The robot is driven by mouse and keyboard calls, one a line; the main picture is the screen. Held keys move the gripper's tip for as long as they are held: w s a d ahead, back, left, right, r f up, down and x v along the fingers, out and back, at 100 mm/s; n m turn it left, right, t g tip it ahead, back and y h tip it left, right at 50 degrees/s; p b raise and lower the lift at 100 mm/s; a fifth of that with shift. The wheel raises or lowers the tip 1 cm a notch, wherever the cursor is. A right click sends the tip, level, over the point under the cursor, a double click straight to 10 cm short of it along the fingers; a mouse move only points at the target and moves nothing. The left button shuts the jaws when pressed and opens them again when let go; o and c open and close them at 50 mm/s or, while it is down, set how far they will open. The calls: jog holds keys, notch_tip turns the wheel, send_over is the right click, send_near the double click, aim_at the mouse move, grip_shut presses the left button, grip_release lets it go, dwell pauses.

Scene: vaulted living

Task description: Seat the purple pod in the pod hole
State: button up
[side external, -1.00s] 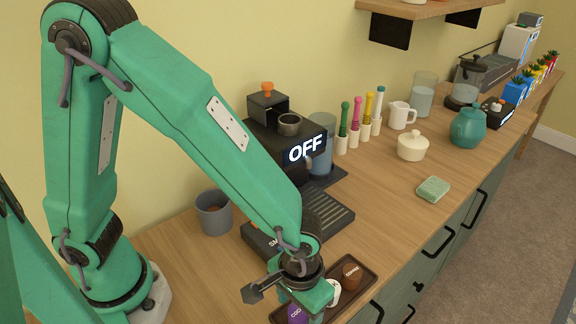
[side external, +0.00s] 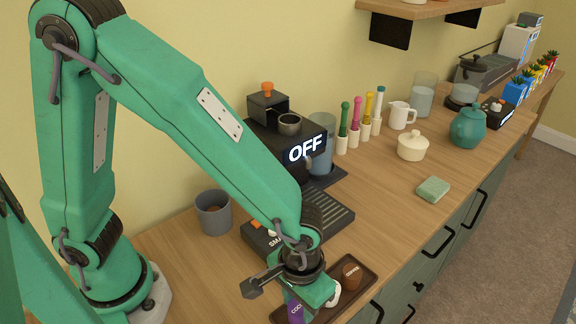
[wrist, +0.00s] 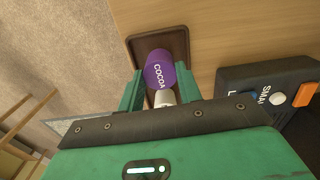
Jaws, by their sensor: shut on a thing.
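The purple pod (wrist: 159,70), labelled COCOA, is between the two fingers of my gripper (wrist: 160,86) in the wrist view. My gripper is shut on it, over the dark tray (wrist: 134,47). In the side view the pod (side external: 295,312) shows only in part beside my gripper (side external: 314,297), near the bottom edge. I cannot tell whether it is clear of the tray. The black coffee machine (side external: 262,137) reads OFF. A round metal-rimmed opening (side external: 289,122) near its top may be the pod hole; its inside is hidden.
A white pod (side external: 334,296) and a brown pod (side external: 351,275) are on the tray (side external: 371,282). A black box with switches (side external: 257,238) lies beside the machine. A grey cup (side external: 213,212) stands left. A green sponge (side external: 433,189) is right, with open counter before it.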

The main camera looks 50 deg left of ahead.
aim_at(299, 307)
notch_tip(299, 307, up, 9)
jog(key=shift+f, duration=0.2)
dwell(0.3)
dwell(0.4)
jog(key=w+a+r+n, duration=0.6)
jog(key=w+r+n, duration=0.3)
jog(key=w+r, duration=0.2)
jog(key=w+a+r+n, duration=0.3)
jog(key=a+r+n, duration=0.1)
jog(key=a+r, duration=0.2)
jog(key=w+a+r+n, duration=0.3)
jog(key=a+r+n, duration=0.2)
jog(key=r, duration=0.1)
jog(key=shift+w+a+f, duration=0.8)
jog(key=shift+a+f, duration=0.95)
jog(key=shift+f, duration=0.1)
jog(key=shift+w+a+f, duration=0.8)
jog(key=shift+a+f, duration=1)
jog(key=shift+f, duration=0.1)
jog(key=shift+w+a+f, duration=0.8)
jog(key=shift+a+f, duration=0.95)
jog(key=shift+f, duration=0.1)
jog(key=shift+f, duration=0.1)
